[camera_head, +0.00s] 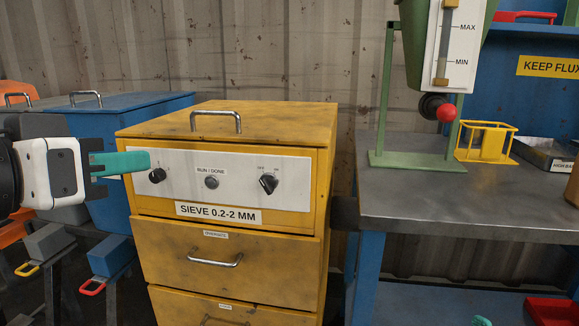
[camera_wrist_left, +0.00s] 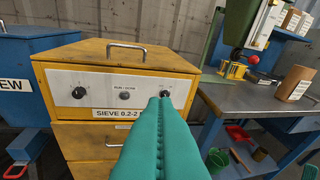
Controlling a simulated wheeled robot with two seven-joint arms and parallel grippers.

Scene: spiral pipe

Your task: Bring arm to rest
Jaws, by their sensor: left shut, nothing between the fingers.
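My left gripper (camera_head: 140,160) comes in from the left in the head view, in front of the left part of the yellow sieve cabinet's white control panel. Its teal fingers are together with nothing between them. In the left wrist view the shut fingers (camera_wrist_left: 160,105) point toward the panel, overlapping its right part near a dark knob. The sieve cabinet (camera_head: 230,255) has a left knob (camera_head: 157,175), a run/done button (camera_head: 211,182) and a right knob (camera_head: 268,184). I cannot tell whether the fingertips touch the panel. My right gripper is not clearly in view.
A steel workbench (camera_head: 440,210) stands on the right with a green stand (camera_head: 383,110), a yellow wire holder (camera_head: 486,142) and an open box (camera_head: 548,154). A blue bin (camera_head: 110,214) stands left of the cabinet.

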